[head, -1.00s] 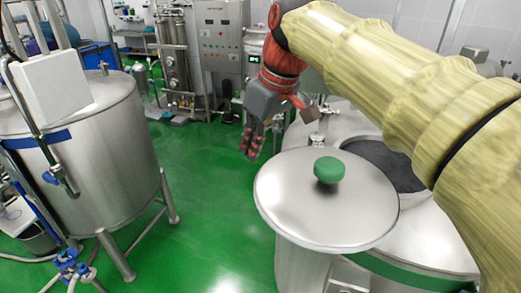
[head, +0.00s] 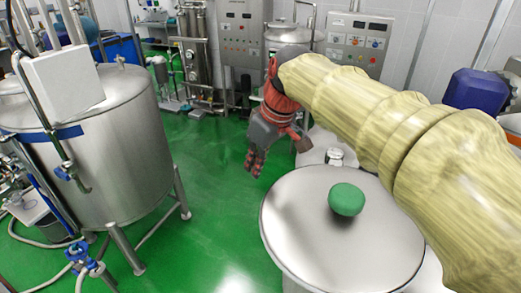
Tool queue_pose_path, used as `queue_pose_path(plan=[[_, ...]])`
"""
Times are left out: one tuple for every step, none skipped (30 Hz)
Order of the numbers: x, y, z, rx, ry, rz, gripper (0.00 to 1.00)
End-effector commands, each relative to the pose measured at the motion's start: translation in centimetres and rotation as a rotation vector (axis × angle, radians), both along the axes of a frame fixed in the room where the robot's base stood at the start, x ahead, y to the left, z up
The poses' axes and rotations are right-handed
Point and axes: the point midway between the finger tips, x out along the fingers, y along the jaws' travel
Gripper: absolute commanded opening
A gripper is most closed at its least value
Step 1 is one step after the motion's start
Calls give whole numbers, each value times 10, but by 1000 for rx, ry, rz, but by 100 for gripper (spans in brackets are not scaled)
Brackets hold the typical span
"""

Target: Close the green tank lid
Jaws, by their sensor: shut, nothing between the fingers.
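The round, shiny steel lid (head: 300,235) with a green knob (head: 347,199) fills the lower middle of the head view. The tank's steel top (head: 318,148) shows only in part beyond the lid, and no dark opening is visible now. My arm covers the area right of the lid, so I cannot tell how the lid sits on the opening. My gripper (head: 256,163) is shut and empty. It points down beyond the lid's far left edge, apart from the knob, with green floor behind it in the picture.
A large steel tank (head: 95,150) on legs stands at the left, with pipes and a blue valve (head: 78,252). Control cabinets (head: 240,38) line the back. A dark blue container (head: 476,90) stands at the right. Green floor (head: 205,190) is clear between the tanks.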

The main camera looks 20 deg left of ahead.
Motion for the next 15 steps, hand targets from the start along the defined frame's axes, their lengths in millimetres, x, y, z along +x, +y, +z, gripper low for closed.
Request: queue_pose_path(plan=[[0, 3, -8, -2, 2, 2, 0], [1, 5, -13, -1, 2, 2, 0], [-1, -1, -12, 1, -1, -1, 0], [-2, -6, -11, 1, -2, -3, 0], [-4, -11, -11, 2, -2, -3, 0], [-6, -15, -12, 1, -2, -3, 0], [-7, -19, -13, 1, -1, -1, 0], [-8, -22, -13, 1, -1, -1, 0], [-9, -25, -13, 1, -1, -2, 0], [-10, -27, -14, 0, 0, -2, 0], [-11, -29, -14, 0, -1, -1, 0], [-11, -31, -15, 0, -1, -1, 0], [-11, -32, -15, 0, -1, 0, 0], [-12, -32, -15, 0, -1, 0, 0], [-12, -33, -15, 0, -1, 0, 0]])
